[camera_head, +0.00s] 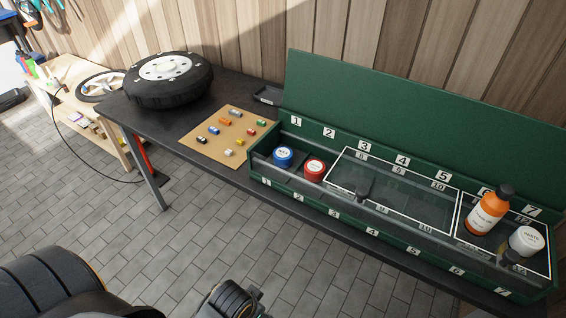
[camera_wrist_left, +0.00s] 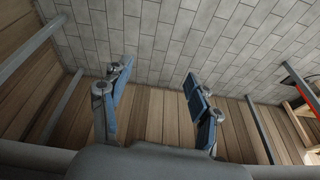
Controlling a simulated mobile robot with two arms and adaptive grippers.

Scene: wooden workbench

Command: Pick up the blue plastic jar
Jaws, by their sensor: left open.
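The blue plastic jar (camera_head: 283,157) has a white label on its lid and stands upright at the left end of the green toolbox (camera_head: 400,236), near compartment 1. A red jar (camera_head: 314,169) stands just right of it. My left gripper (camera_wrist_left: 157,80) shows in the left wrist view with its two blue-padded fingers apart and nothing between them. Wooden planks and grey brick or paving are behind it, and the jar is not in that view. Dark parts of my arm show along the bottom of the head view, well away from the jar. My right gripper is not seen.
The raised green lid (camera_head: 420,105) rises behind. A board (camera_head: 225,137) with small coloured parts and a tire (camera_head: 168,80) lie left on the dark bench.

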